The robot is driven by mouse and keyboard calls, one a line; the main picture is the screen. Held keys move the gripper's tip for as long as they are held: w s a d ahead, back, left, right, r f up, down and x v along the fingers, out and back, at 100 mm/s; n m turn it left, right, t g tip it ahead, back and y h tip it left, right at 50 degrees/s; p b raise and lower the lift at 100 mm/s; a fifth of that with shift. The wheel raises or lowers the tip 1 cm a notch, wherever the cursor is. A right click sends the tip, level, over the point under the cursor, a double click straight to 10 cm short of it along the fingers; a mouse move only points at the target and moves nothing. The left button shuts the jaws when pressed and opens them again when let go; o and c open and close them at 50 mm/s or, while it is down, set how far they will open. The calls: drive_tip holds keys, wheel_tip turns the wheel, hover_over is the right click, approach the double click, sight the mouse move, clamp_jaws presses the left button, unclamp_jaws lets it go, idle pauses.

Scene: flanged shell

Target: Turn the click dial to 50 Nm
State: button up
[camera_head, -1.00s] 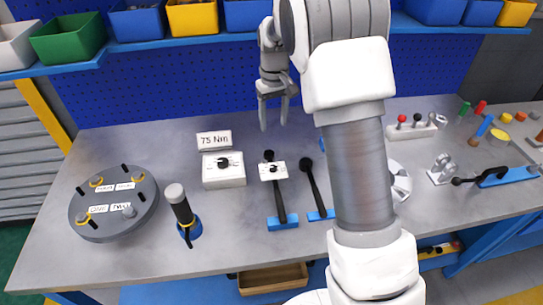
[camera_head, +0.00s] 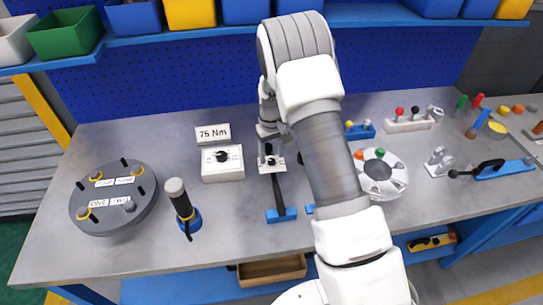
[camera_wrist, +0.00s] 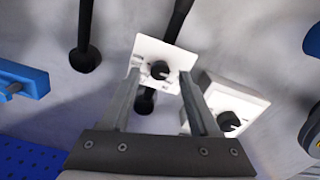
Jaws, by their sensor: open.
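Two dials are in view, and I cannot tell which is the click dial. A white square plate (camera_head: 278,167) with a small black knob (camera_wrist: 159,70) sits on a black-handled tool with a blue base. A white box (camera_head: 223,173) with a black knob (camera_head: 221,156) stands to its left; the box also shows in the wrist view (camera_wrist: 240,104). My gripper (camera_wrist: 159,74) is open and points down over the plate. In the wrist view its fingertips appear either side of the plate's knob; contact cannot be told. The scale marks are too small to read.
A sign reading 75 Nm (camera_head: 212,134) stands behind the box. A dark round flange (camera_head: 112,220) and an upright black-handled tool (camera_head: 182,205) are to the left. A second black-handled tool (camera_wrist: 85,50) stands close by. A white round part (camera_head: 385,190) lies right of my arm.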

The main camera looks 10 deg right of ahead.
drive_tip(key=shift+f, duration=0.8)
clamp_jaws()
